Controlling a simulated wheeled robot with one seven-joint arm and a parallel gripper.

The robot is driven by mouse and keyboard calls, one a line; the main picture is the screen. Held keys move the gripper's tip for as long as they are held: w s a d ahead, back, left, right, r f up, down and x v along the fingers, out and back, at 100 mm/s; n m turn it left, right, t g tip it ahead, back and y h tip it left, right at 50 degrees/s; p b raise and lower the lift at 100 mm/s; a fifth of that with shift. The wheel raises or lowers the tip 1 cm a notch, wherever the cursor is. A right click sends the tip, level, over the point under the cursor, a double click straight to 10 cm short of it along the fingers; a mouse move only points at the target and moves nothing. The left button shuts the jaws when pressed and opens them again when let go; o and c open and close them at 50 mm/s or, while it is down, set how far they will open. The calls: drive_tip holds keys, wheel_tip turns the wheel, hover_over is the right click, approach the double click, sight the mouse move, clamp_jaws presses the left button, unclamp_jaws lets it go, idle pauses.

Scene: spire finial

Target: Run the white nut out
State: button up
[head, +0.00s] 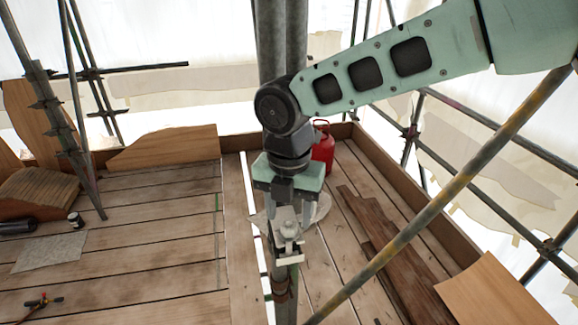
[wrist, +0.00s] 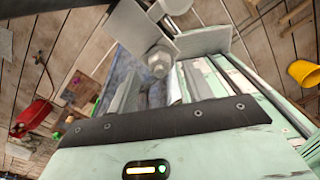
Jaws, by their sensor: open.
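A pale grey-white fitting (head: 289,254) sits on the upright post below my gripper in the head view. My gripper (head: 288,215) points down with its fingers apart, at the fitting's top. A small pale knob-like part shows between or just below the fingertips. In the wrist view, a pale hexagonal nut (wrist: 159,62) sits on a light plate (wrist: 145,30), in front of my open gripper. The nut looks pale grey to white. Whether a finger touches it, I cannot tell.
A red can (head: 322,148) stands on the planks at the back. A diagonal scaffold pole (head: 440,195) crosses the right side. A yellow bucket (wrist: 304,73) shows in the wrist view.

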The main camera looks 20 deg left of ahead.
sight(289, 218)
wheel_tip(289, 218, up, 14)
drive_tip(key=b, duration=0.3)
drive_tip(key=shift+r, duration=0.15)
drive_tip(key=s+d+f+m+b, duration=0.3)
drive_tip(key=s+d+f+m, duration=0.2)
drive_tip(key=d+f+m, duration=0.2)
drive_tip(key=s+d+f+m+b, duration=0.3)
drive_tip(key=s+d+f+m, duration=0.3)
drive_tip(key=d+m, duration=0.5)
drive_tip(key=s+d+f+m+b, duration=0.3)
drive_tip(key=s+d+f+m, duration=0.2)
drive_tip(key=d+f+m, duration=0.4)
drive_tip(key=shift+s+d+f+m+y, duration=0.3)
drive_tip(key=shift+d+f+m, duration=0.1)
drive_tip(key=shift+m, duration=0.4)
idle(1.1)
